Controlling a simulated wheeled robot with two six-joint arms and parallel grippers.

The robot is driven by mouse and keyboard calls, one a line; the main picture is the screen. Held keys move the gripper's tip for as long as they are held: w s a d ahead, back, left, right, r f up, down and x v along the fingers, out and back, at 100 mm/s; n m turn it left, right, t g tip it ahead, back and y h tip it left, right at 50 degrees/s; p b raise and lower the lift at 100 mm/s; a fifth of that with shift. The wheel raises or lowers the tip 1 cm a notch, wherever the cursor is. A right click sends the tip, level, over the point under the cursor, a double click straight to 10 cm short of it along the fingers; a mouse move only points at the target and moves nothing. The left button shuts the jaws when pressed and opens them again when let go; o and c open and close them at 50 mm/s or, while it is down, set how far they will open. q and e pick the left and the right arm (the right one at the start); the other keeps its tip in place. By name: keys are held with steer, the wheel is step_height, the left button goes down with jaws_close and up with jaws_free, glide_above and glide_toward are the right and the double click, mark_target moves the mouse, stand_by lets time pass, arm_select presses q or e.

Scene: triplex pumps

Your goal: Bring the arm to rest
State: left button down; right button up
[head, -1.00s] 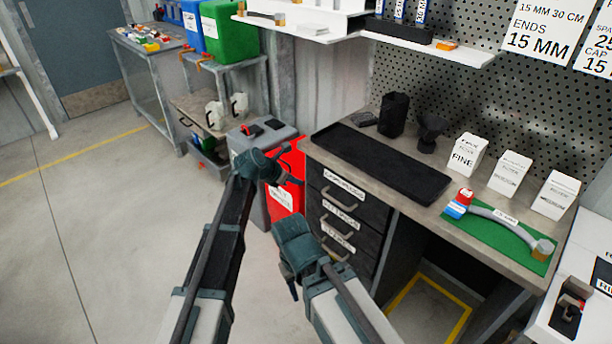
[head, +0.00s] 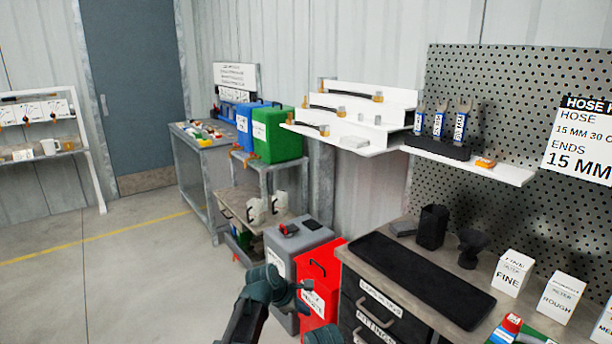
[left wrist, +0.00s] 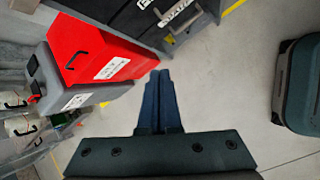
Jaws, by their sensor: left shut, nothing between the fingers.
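My left gripper (head: 302,296) is low in the middle of the head view, in front of the red bin, with nothing held. In the left wrist view its two dark blue fingers (left wrist: 160,100) lie side by side, shut and empty, above bare floor. A dark green part of my right arm (head: 322,337) just shows at the bottom edge of the head view. The fingers of my right gripper are out of frame.
A red bin (head: 318,280) and a grey bin (head: 283,255) stand close beyond the left gripper. The workbench with a black tray (head: 422,278) and white filter boxes (head: 512,272) is at the right. Open floor (head: 130,290) lies to the left.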

arm_select(q)
steer(key=s+a+f+m+g+y, duration=0.2)
steer(key=s+a+m+y, duration=0.1)
steer(key=s+a+m, duration=0.65)
steer(key=s+a+f+m+g+y, duration=0.1)
steer(key=s+a+f+m+y, duration=0.1)
steer(key=s+a+m, duration=0.8)
steer(key=s+d+m+g+y, duration=0.1)
steer(key=s+d, duration=0.2)
steer(key=d, duration=0.4)
steer(key=s+d+m+y, duration=0.1)
steer(key=s+d+m, duration=0.1)
steer(key=s+d, duration=0.3)
step_height(320, 180, up, 13)
steer(key=w+d+p, duration=0.1)
steer(key=p, duration=1.1)
steer(key=shift+d+f, duration=0.2)
steer(key=shift+d, duration=0.05)
